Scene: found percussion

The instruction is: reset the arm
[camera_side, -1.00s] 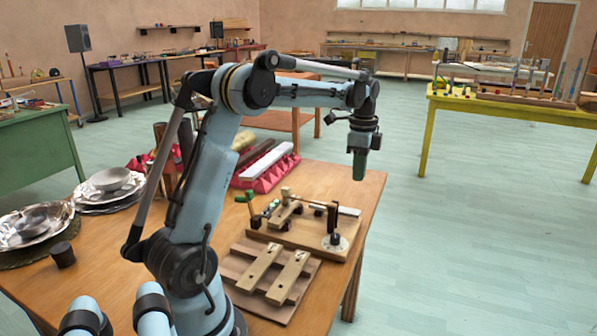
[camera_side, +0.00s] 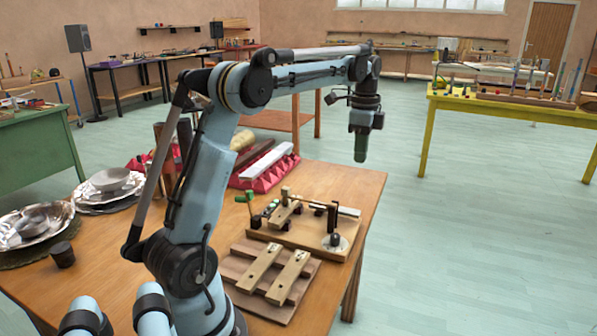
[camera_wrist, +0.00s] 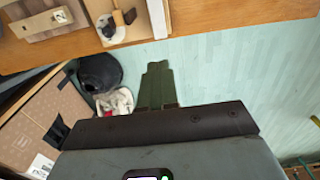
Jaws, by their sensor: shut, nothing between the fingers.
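My gripper (camera_side: 361,148) hangs from the raised arm, pointing down, high above the far right edge of the wooden table (camera_side: 345,182). Its green fingers are together with nothing between them. In the wrist view my gripper (camera_wrist: 157,70) shows over the pale green floor (camera_wrist: 225,65), with the table edge (camera_wrist: 190,16) at the top. Nothing touches the fingers in either view.
On the table are a wooden board with a small mechanism (camera_side: 300,232), a slatted board with two wooden bars (camera_side: 265,270), bars on a red base (camera_side: 265,170), and metal bowls (camera_side: 110,180). A cardboard box (camera_wrist: 35,125) and dark bag (camera_wrist: 98,72) lie on the floor.

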